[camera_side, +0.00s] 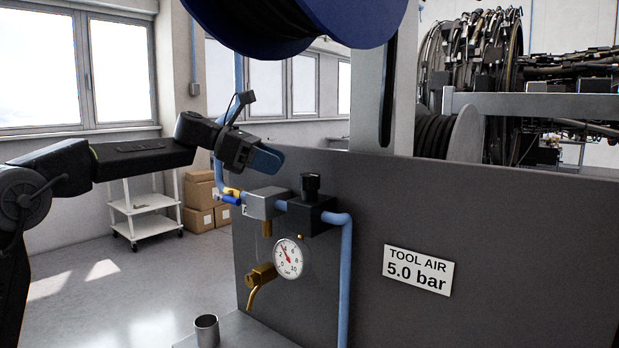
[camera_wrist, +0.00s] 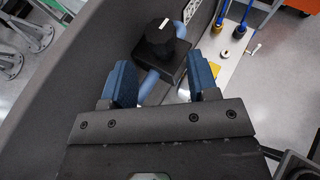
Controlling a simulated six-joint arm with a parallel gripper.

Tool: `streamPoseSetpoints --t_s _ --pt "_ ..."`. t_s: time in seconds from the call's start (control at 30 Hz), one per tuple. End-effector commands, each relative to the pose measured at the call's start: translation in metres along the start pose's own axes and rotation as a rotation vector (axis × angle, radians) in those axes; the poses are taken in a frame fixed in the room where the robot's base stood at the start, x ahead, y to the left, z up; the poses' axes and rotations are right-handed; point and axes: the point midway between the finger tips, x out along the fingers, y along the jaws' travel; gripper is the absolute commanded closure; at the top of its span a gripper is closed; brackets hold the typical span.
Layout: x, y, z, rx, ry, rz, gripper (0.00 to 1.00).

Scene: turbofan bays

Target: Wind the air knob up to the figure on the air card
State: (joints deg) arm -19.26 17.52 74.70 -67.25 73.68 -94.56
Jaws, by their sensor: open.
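The black air knob (camera_side: 311,184) stands upright on the black regulator block (camera_side: 312,213). In the wrist view the knob (camera_wrist: 157,42) has a white mark on top and lies beyond my fingertips. The round white gauge (camera_side: 288,259) below has a red needle pointing up and left, near the 4; the exact reading is too small to tell. The air card (camera_side: 418,271) on the grey panel reads "TOOL AIR 5.0 bar". My gripper (camera_side: 263,160), with blue fingers, is up and left of the knob, apart from it. In the wrist view my gripper (camera_wrist: 162,84) is open and empty.
Blue pipe (camera_side: 346,275) runs down right of the regulator. A grey block (camera_side: 265,204) and brass valve (camera_side: 262,275) sit to its left. A metal cup (camera_side: 207,331) stands on the ledge. A blue reel (camera_side: 300,22) hangs above. Air around the knob's top looks clear.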

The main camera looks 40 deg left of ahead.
Motion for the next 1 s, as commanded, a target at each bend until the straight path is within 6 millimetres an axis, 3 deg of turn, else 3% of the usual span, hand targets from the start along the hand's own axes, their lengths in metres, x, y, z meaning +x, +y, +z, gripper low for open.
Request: streamPoseSetpoints --t_s 0.2,0.4,0.83,1.0 --pt "0.046 0.000 -0.001 0.001 0.001 -0.004 0.46" --pt "0.072 0.000 -0.001 0.001 0.001 -0.001 0.46" --pt "0.082 0.000 0.000 0.002 0.000 0.001 0.46" --pt "0.081 0.000 0.000 0.002 0.000 0.001 0.61"
